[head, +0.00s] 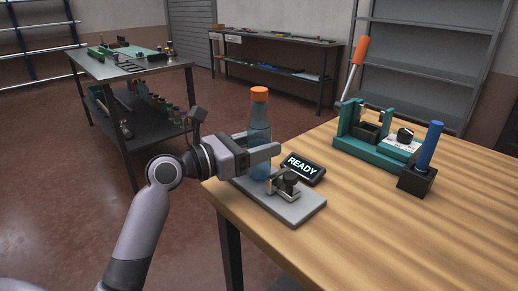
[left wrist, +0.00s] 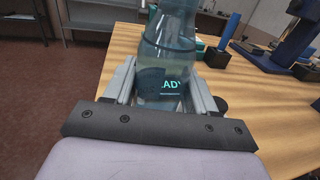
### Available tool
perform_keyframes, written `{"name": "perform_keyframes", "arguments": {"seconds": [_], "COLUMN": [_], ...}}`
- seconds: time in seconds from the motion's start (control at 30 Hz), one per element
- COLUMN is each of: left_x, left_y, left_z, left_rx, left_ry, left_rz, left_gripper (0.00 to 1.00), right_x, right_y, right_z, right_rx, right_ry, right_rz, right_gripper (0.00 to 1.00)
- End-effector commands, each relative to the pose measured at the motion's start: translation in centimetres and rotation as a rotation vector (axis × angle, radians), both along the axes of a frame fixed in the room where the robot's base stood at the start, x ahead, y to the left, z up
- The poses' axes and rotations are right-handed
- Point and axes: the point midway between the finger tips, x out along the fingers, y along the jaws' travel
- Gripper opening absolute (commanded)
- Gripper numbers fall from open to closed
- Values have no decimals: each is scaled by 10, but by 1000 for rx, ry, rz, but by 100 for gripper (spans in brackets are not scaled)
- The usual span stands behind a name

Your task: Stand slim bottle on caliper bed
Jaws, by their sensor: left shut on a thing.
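The slim bottle (head: 259,120) is translucent blue with an orange cap and looks upright. My left gripper (head: 262,151) is shut on its body from the left. The bottle's lower end shows below the fingers, over the far left part of the caliper bed (head: 296,213), a grey plate with a small metal jaw block (head: 285,184). I cannot tell whether the base touches the plate. In the left wrist view the bottle (left wrist: 170,48) stands between both fingers, its top cut off by the frame edge. My right gripper is not in view.
A black display reading READY (head: 303,168) sits just behind the bed. A teal fixture (head: 375,147) with an orange-handled lever and a blue rod in a dark block (head: 417,181) stand to the right. The wooden table's (head: 400,240) front right is clear.

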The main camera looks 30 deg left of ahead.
Motion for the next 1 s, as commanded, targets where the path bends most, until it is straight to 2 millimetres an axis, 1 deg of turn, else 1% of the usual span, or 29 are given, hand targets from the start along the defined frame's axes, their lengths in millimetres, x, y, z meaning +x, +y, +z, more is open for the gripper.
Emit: {"name": "perform_keyframes", "arguments": {"seconds": [0.33, 0.37, 0.4, 0.43, 0.8, 0.87, 1.0], "left_x": [0, 0, 0, 0, -1, -6, -25], "left_y": [0, 0, 0, 0, 1, 4, 15], "left_z": [-3, -3, -3, -3, 0, 0, -1], "left_rx": [0, 1, 1, 1, 1, 2, 5], "left_ry": [-1, -2, -2, -2, -2, -1, 1], "left_rz": [0, 0, 0, 0, 0, 1, 2], "left_gripper": [26, 63, 76, 82, 82, 82, 82], "right_x": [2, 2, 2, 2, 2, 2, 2], "right_y": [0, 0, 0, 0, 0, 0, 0], "right_z": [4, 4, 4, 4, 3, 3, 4], "right_rx": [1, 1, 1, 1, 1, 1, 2], "right_ry": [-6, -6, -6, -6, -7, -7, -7], "right_rz": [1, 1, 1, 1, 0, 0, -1], "right_gripper": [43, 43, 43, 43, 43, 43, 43]}}
